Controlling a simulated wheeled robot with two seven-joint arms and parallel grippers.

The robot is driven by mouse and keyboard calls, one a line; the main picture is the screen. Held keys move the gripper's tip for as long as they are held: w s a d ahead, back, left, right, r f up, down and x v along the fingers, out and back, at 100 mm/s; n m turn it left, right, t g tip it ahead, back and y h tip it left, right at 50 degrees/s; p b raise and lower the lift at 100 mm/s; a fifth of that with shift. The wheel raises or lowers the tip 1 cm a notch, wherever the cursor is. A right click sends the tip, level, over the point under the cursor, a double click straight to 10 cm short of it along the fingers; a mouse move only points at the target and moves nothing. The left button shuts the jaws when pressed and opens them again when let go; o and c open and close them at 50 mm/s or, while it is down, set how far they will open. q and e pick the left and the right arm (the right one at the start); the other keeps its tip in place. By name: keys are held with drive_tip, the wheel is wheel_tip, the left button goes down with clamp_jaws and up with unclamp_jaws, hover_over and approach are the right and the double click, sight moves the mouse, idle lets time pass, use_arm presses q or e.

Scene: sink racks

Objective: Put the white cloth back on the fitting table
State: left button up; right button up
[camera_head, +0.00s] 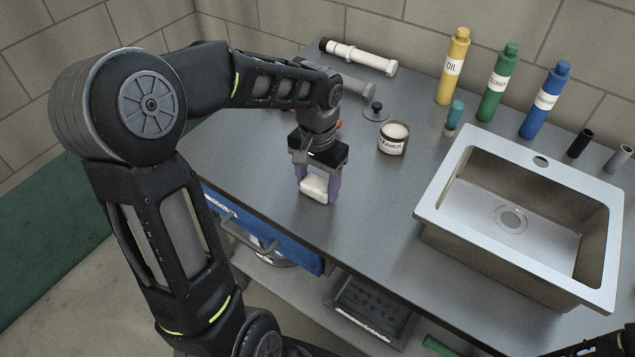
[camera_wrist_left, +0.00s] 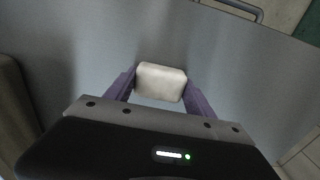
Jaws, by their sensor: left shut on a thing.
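The white cloth (camera_head: 314,188) is a small folded block at the grey fitting table (camera_head: 270,147), near its front left edge. My left gripper (camera_head: 318,190) points down and is shut on the cloth, one purple finger on each side. In the left wrist view the cloth (camera_wrist_left: 161,82) sits between the two fingertips (camera_wrist_left: 160,88), with the table's grey top beyond it. I cannot tell whether the cloth touches the table top. My right gripper is not clearly visible; only a dark part shows at the lower right corner of the head view.
A steel sink (camera_head: 480,195) stands to the right. A cleaner tin (camera_head: 393,138) is behind the gripper. Yellow (camera_head: 453,67), green (camera_head: 497,84) and blue (camera_head: 545,101) bottles stand at the back, with a white pipe (camera_head: 360,57) at back left. A blue drawer (camera_head: 290,245) is below the front edge.

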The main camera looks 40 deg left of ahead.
sight(317, 183)
use_arm(q)
drive_tip(key=shift+f, duration=0.2)
drive_tip(key=shift+f, duration=0.2)
drive_tip(key=o, duration=1.3)
drive_tip(key=shift+r, duration=0.1)
wheel_tip(317, 183, up, 12)
drive_tip(key=shift+r, duration=0.15)
drive_tip(key=shift+s, duration=0.1)
